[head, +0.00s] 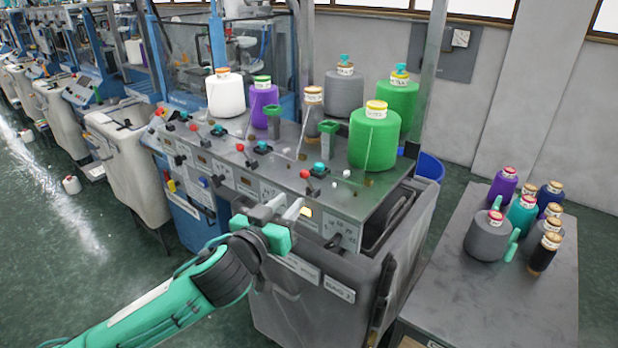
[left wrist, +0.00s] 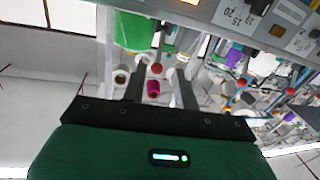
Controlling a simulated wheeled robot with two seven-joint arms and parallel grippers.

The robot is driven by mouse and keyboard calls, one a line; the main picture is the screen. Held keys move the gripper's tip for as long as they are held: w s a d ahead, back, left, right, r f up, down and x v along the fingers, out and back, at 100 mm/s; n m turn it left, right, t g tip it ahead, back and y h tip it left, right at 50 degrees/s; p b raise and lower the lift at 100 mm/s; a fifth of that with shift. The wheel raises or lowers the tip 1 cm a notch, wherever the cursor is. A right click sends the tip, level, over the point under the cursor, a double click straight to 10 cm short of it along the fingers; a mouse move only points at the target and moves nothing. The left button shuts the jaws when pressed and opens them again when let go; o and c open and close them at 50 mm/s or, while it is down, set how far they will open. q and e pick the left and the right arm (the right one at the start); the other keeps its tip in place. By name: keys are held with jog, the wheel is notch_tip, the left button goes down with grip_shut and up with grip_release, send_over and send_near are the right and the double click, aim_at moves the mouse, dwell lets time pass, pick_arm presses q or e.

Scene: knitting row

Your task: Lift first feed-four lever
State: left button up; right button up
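Small red knobs line the sloping machine top, the nearest red knob (head: 305,174) beside a teal button (head: 320,168). Others are a middle red knob (head: 240,147) and a farther one (head: 193,127). I cannot read which is feed four's lever. My left gripper (head: 284,206) is at the machine's front face, near a lit yellow square (head: 306,211), below and left of the nearest knob. My right gripper is not in view.
Several yarn cones stand on the machine top (head: 275,160), including a large green cone (head: 374,138) behind the nearest knob. A grey bin (head: 325,300) is below my gripper. A side table (head: 480,290) with several cones stands at right.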

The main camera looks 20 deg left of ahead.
aim_at(308, 182)
pick_arm(q)
jog(key=w+p, duration=0.1)
jog(key=w, duration=0.2)
jog(key=w+d+p, duration=0.1)
jog(key=w, duration=0.2)
jog(key=w+p, duration=0.1)
jog(key=w, duration=0.2)
jog(key=shift+w+d, duration=0.25)
jog(key=shift+d, duration=0.15)
grip_shut()
